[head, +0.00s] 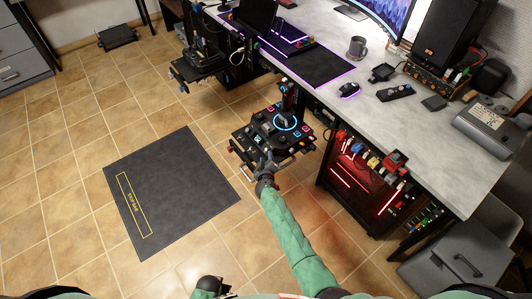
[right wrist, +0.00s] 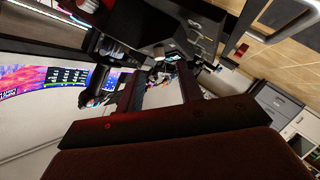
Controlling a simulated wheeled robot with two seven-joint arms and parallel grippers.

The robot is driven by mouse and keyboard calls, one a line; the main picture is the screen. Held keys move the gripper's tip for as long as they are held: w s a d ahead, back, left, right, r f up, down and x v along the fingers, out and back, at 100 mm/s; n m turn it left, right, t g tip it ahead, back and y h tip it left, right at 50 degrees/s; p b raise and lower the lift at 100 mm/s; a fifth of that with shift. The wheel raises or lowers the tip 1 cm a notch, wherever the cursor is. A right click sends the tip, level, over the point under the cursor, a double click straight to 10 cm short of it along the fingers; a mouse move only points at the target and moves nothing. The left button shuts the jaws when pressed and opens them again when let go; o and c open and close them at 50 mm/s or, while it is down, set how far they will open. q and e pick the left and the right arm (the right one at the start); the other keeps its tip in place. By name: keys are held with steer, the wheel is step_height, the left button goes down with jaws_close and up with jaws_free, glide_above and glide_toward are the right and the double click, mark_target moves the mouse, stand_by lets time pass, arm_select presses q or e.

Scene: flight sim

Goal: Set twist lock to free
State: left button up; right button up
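The black joystick (head: 289,97) stands upright on a dark control panel (head: 262,137) beside the desk, with a glowing blue ring (head: 287,122) around its foot. Small lit buttons line the panel. I cannot make out the twist lock or its setting at this size. My right gripper (head: 267,160) is at the panel's near edge, short of the joystick; whether it touches the panel is unclear. In the right wrist view its two dark fingers (right wrist: 160,92) are apart with nothing held between them. A dark end of my left arm (head: 210,284) shows low in the head view; its fingers are unclear.
The grey desk (head: 430,130) runs along the right, with a mouse (head: 349,89), a mug (head: 357,47) and a speaker (head: 445,38). A red-lit computer case (head: 365,185) stands below it. A second control panel (head: 200,63) is further back. A dark mat (head: 175,190) lies on open tiled floor.

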mark_target(266, 150)
steer(key=shift+x, duration=2.3)
jaws_close()
